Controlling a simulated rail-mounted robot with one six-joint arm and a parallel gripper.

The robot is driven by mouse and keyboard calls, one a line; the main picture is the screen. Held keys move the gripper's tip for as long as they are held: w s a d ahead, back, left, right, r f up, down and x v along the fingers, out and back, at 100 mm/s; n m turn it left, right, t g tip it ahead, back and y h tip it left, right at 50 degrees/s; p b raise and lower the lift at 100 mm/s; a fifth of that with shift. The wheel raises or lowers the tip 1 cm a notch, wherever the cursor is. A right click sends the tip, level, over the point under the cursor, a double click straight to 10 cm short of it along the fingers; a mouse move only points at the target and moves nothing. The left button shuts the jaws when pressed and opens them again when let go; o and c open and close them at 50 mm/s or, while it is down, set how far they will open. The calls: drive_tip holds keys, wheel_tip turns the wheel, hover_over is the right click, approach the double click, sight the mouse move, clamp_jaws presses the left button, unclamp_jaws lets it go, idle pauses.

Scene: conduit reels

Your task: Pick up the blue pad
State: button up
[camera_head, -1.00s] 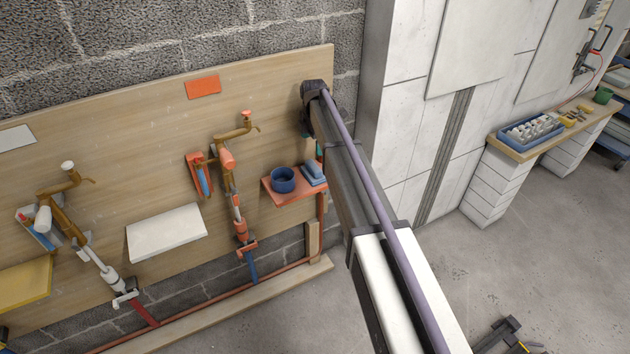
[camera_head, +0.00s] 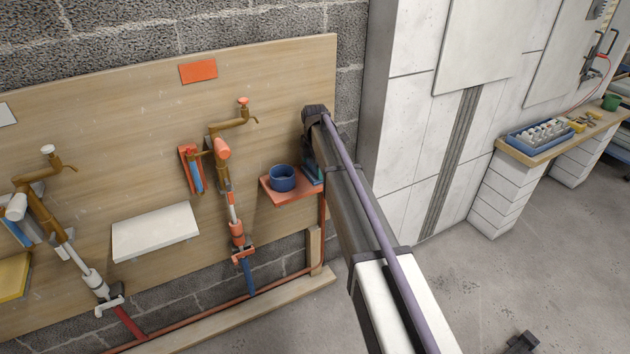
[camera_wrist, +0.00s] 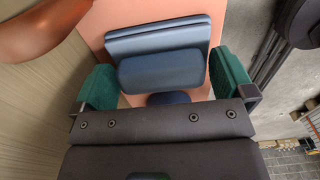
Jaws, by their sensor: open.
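The blue pad (camera_head: 312,176) lies on the small orange shelf (camera_head: 268,192) on the wooden board. In the head view my arm partly hides it. In the wrist view the pad (camera_wrist: 158,36) shows as flat blue layers with a rounded blue block on its near side, lying on the orange surface (camera_wrist: 100,18). My gripper (camera_wrist: 165,86) is open, with one green fingertip to the left of the block and one to the right. Gaps show between the fingertips and the block. A small dark blue piece shows below the block. Whether the fingers are level with the pad is unclear.
An orange valve and pipe assembly (camera_head: 232,195) is mounted further left. A rounded copper-coloured thing (camera_wrist: 38,28) is close at the wrist view's upper left. White wall panels (camera_head: 415,120) stand to the right.

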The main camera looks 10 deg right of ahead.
drive_tip(key=shift+r, duration=0.15)
drive_tip(key=c, duration=0.7)
